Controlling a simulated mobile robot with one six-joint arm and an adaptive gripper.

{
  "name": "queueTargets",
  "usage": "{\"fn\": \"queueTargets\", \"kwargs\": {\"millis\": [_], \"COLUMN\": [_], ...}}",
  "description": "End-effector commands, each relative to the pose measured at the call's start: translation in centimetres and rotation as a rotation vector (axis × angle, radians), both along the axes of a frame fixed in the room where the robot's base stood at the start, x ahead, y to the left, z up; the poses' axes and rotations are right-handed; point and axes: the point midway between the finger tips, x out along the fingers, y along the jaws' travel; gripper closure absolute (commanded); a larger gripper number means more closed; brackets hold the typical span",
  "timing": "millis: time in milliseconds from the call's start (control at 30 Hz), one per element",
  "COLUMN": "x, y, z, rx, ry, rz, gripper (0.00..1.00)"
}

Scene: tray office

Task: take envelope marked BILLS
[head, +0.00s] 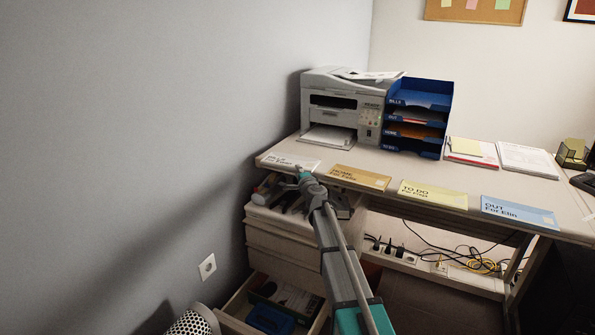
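The white envelope marked BILLS (291,161) lies flat at the front left of the desk, close to its front edge. Its lettering is small but the word reads as BILLS. My gripper (304,177) is at the desk's front edge, just in front of and overlapping the envelope's near right side in the head view. The fingers are small and partly hidden by my wrist, so I cannot tell whether they are open, or whether they touch the envelope.
Envelopes marked HOME (360,177), TO DO (433,194) and OUT (520,212) lie rightward along the desk edge. A printer (345,102) and a blue tray stack (445,104) stand behind. Open drawers (288,215) lie below my gripper; a wall is left.

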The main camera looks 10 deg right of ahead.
Motion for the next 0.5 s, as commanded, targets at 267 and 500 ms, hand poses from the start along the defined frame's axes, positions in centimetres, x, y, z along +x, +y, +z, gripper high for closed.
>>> {"fn": "queueTargets", "kwargs": {"millis": [267, 500], "x": [2.0, 2.3], "y": [0.3, 0.4], "z": [0.0, 0.0], "rx": [0.000, 0.000], "ry": [0.000, 0.000], "rz": [0.000, 0.000], "gripper": [0.63, 0.63]}}
